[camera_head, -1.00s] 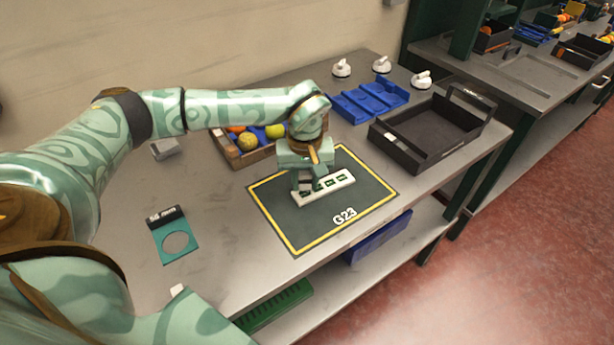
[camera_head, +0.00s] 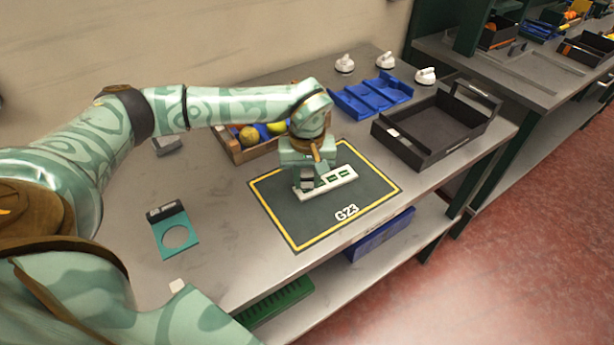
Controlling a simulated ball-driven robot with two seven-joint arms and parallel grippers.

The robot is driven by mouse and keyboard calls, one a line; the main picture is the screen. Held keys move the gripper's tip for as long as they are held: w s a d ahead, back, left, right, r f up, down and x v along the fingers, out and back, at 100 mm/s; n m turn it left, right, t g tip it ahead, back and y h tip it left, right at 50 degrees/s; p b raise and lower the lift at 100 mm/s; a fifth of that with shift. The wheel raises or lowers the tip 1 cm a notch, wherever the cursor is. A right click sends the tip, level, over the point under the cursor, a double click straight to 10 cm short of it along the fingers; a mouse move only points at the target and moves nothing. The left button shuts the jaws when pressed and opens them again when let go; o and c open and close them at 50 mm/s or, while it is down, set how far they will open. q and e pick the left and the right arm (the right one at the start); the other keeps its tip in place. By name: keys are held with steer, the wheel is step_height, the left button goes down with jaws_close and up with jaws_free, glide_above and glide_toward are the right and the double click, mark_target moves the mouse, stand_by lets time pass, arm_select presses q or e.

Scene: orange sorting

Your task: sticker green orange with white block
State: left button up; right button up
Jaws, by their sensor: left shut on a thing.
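A white block (camera_head: 343,178) with green stickers on top lies on the dark mat (camera_head: 345,195), which has a yellow border and the mark G23. My left gripper (camera_head: 308,184) points down over the block's left end and is shut on it, hiding that part. A yellow-green fruit (camera_head: 277,128), which looks like the green orange, lies in a wooden crate (camera_head: 243,156) behind my gripper. A browner yellow fruit (camera_head: 249,135) lies beside it. My forearm and wrist hide part of the crate. My right gripper is out of view.
A teal plate with a round hole (camera_head: 174,232) lies on the left, and a small white cube (camera_head: 177,286) near the front edge.

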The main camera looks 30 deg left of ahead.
arm_select(q)
steer(key=shift+f, duration=0.4)
steer(key=shift+f, duration=0.1)
stand_by(1.6)
step_height(320, 180, up, 7)
steer(key=p, duration=0.7)
